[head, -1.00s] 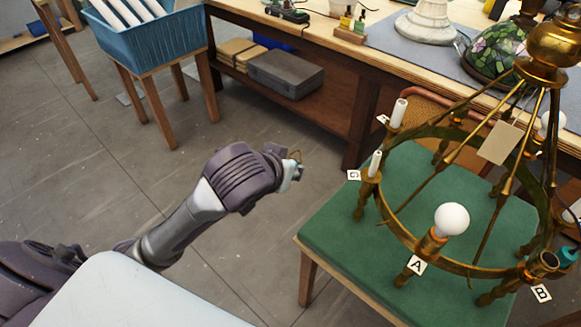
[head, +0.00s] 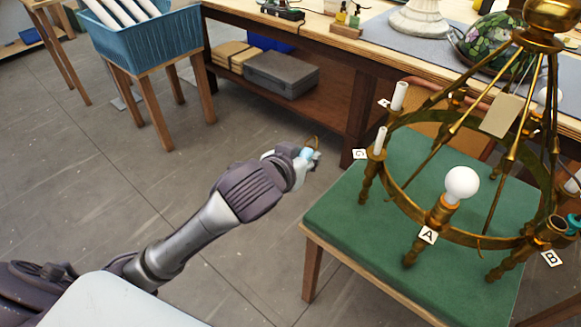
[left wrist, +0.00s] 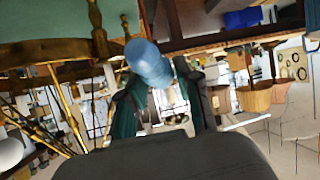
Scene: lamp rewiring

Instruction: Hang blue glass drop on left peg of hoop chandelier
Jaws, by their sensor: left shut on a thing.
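The blue glass drop (left wrist: 150,64) is held between the fingers of my left gripper (left wrist: 160,105) in the left wrist view. In the head view my left gripper (head: 307,155) is left of the green-topped stand, apart from the chandelier. A small patch of the drop (head: 309,153) and a thin wire loop (head: 312,141) show at its tip. The brass hoop chandelier (head: 408,203) stands on the green top, with candle sleeves, a white bulb and letter tags A, B and C. The hoop's left side, near tag C (head: 360,154), is closest to my gripper. I cannot pick out the left peg. My right gripper is not in view.
The green-topped stand (head: 335,218) is at the right. Behind it is a long workbench (head: 340,48) with a lamp base and stained-glass shade. A blue crate (head: 150,50) sits on a stool at the upper left. Open floor lies around my left arm.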

